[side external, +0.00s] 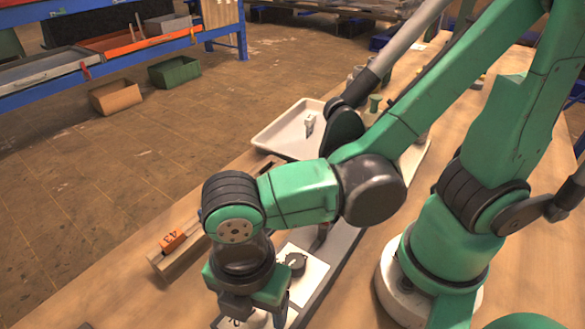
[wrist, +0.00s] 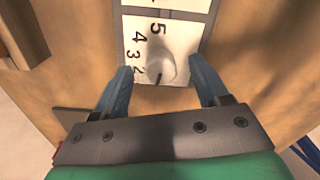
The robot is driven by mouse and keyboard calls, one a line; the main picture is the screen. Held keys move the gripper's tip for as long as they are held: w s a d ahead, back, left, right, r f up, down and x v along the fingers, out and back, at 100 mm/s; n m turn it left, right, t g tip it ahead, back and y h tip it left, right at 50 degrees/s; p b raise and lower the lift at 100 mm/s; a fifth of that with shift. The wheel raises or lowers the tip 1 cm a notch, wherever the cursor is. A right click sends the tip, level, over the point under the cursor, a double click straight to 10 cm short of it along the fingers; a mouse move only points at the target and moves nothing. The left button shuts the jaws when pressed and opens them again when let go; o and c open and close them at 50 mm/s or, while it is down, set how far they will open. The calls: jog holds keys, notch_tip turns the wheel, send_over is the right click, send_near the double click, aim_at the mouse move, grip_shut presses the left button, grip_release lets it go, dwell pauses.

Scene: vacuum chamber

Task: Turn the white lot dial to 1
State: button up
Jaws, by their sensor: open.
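The white lot dial is a pale round knob (wrist: 163,66) on a white plate (wrist: 184,32) in the wrist view. The numerals 5, 4, 3 and part of 2 show above it and to its left. A dark mark on the knob points toward the bottom of the picture; no numeral is readable there. My gripper (wrist: 161,64) is open, with one blue-grey finger on each side of the knob. I cannot tell whether either finger touches it. In the side view my gripper (side external: 250,308) points down over the plate, and the knob is mostly hidden.
A dark knob (side external: 295,262) on another white plate is close behind my gripper. An orange block marked 43 (side external: 173,240) sits in a wooden holder to the left. A white tray (side external: 276,132) lies farther back. The bench between holder and plates is clear.

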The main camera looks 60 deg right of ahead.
aim_at(255, 310)
jog(key=shift+r, duration=2.55)
jog(key=w+d+r+m+t, duration=0.1)
jog(key=w+d+m+t, duration=0.2)
jog(key=d+m, duration=0.6)
jog(key=w+d+r+m+t, duration=0.2)
jog(key=w+d+m+t, duration=0.2)
jog(key=d+m, duration=0.5)
jog(key=w+m, duration=0.2)
jog(key=m, duration=0.1)
jog(key=shift+w+d, duration=0.25)
jog(key=shift+w, duration=0.1)
